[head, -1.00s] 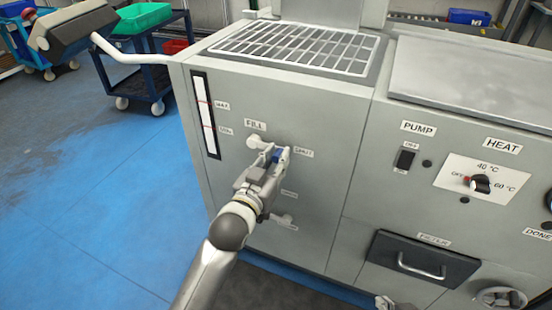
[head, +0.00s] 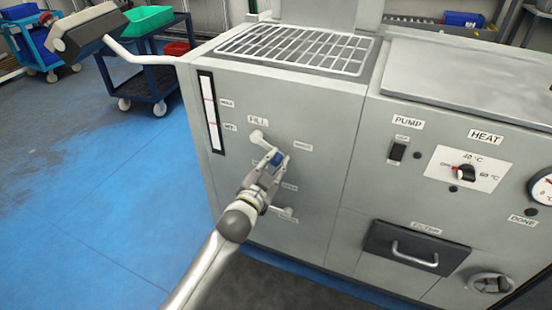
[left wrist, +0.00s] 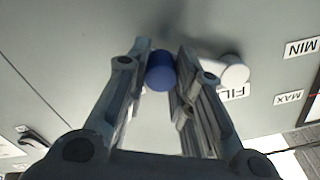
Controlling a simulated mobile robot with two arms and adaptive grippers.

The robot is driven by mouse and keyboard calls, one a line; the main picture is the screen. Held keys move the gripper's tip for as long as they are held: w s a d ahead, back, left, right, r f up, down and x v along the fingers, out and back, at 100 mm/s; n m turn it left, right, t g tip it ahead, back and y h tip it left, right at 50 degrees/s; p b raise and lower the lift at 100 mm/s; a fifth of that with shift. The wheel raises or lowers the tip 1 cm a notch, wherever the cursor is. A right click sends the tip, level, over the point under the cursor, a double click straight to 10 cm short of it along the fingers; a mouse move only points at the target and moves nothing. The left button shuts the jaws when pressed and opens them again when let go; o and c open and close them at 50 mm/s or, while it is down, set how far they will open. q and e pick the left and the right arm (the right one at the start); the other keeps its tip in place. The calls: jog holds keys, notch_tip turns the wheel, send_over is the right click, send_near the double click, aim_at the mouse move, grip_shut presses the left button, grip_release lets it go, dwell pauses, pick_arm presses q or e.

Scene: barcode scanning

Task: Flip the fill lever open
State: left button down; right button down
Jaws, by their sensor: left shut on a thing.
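The fill lever (head: 266,149) is on the grey machine's front panel under the FILL label. It slants down and right from its pale pivot to a blue grip end, between the SHUT label (head: 302,147) and the OPEN label (head: 289,186). My left gripper (head: 273,165) is shut on the blue end. In the left wrist view the blue end (left wrist: 160,70) sits between the two fingers, and the pale pivot (left wrist: 235,72) is to its right. The fingers partly hide the lever's shaft. My right gripper is not in view.
A second pale lever (head: 284,212) is just below my left gripper. A filter drawer (head: 414,246) with a handle and a heat knob (head: 466,172) are to the right. A blue trolley (head: 150,75) stands behind at left. The blue floor at left is clear.

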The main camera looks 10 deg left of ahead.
aim_at(260, 156)
pick_arm(q)
jog(key=m, duration=0.1)
jog(key=a+f+m, duration=0.1)
jog(key=m, duration=0.1)
jog(key=shift+w+a+f, duration=0.15)
jog(key=shift+w+f, duration=0.05)
jog(key=shift+f, duration=0.1)
jog(key=shift+w+a+f+m, duration=0.25)
jog(key=shift+a+f+m, duration=0.2)
jog(key=shift+a+m, duration=0.8)
jog(key=shift+w+a+f+m, duration=0.2)
jog(key=shift+a+f+m, duration=0.35)
jog(key=shift+m, duration=1.25)
jog(key=shift+w+a+f+m, duration=0.3)
jog(key=shift+a+m, duration=0.75)
jog(key=shift+m, duration=0.5)
jog(key=c, duration=1.3)
grip_release()
jog(key=shift+f, duration=0.1)
jog(key=shift+o, duration=0.2)
